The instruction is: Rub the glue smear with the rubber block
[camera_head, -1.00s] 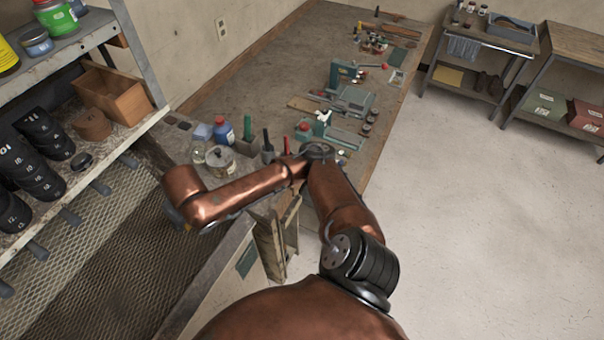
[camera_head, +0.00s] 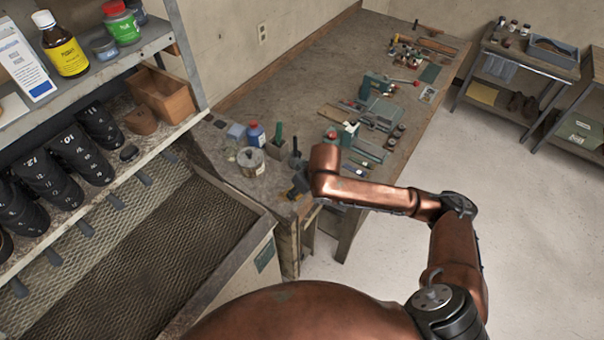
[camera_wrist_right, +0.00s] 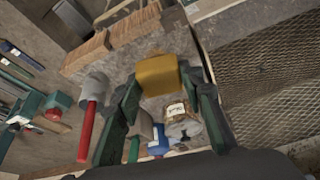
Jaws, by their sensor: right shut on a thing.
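My right gripper (camera_wrist_right: 159,82) is shut on a yellow-tan block (camera_wrist_right: 157,74), which looks like the rubber block, in the right wrist view. The block sits between the fingertips, over the grey worktop. In the head view my right gripper (camera_head: 299,186) is small and dark below the copper forearm, near the bench's front corner. The block cannot be made out there. I cannot make out the glue smear in either view. My left gripper is not in view.
A lidded jar (camera_head: 250,161) and a blue bottle (camera_head: 255,134) stand on the bench close to my right gripper. A red-handled hammer (camera_wrist_right: 92,105) shows in the wrist view. A mesh-floored tray (camera_head: 130,255) lies left of the bench corner.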

